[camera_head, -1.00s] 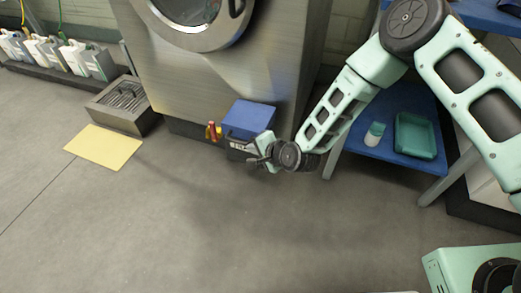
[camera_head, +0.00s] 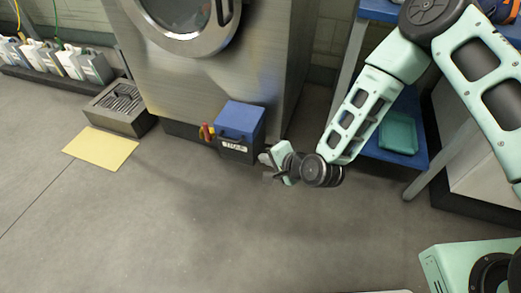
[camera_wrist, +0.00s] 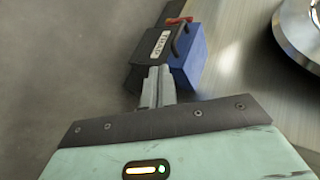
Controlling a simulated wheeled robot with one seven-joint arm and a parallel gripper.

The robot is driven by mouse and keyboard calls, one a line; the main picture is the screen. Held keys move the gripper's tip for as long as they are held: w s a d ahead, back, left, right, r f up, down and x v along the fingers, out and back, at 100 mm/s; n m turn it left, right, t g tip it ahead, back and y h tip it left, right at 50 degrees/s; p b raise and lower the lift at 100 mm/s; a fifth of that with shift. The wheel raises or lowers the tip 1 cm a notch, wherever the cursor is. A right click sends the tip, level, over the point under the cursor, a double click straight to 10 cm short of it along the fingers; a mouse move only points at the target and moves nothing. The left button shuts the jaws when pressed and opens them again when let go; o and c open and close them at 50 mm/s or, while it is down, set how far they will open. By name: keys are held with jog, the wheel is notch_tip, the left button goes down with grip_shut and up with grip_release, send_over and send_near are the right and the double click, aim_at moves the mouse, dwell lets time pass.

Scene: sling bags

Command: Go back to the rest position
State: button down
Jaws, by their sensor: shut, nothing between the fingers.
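My gripper (camera_head: 268,167) is low over the grey floor in the head view, just right of a dark box with a blue top (camera_head: 240,127). Its fingers are shut and empty, and they also show in the wrist view (camera_wrist: 158,82). The box stands on the floor in front of the steel machine and bears a white label and a dark handle. In the wrist view the box (camera_wrist: 165,55) lies beyond the fingertips. I cannot tell from there whether they touch it, but in the head view a gap shows.
A steel machine with a round door (camera_head: 190,22) stands behind the box. A small red and yellow thing (camera_head: 206,132) is beside the box. A blue shelf with a teal tray (camera_head: 399,133) is at right. The front floor is clear.

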jog(key=shift+s+d+r, duration=0.1)
jog(key=shift+s, duration=0.05)
jog(key=s+d+r+n+g+h, duration=0.2)
jog(key=s+r+n+g, duration=0.1)
jog(key=s+r+n, duration=0.55)
jog(key=s+d+r+n+g+h, duration=0.25)
jog(key=s+r+n, duration=0.25)
jog(key=r, duration=0.6)
jog(key=s+d+r+n+g+h, duration=0.35)
jog(key=s+d+r, duration=0.4)
jog(key=s, duration=0.35)
notch_tip(320, 180, up, 30)
jog(key=t+y+p, duration=0.1)
jog(key=p, duration=2.9)
jog(key=shift+w+a, duration=0.15)
jog(key=shift+w, duration=0.25)
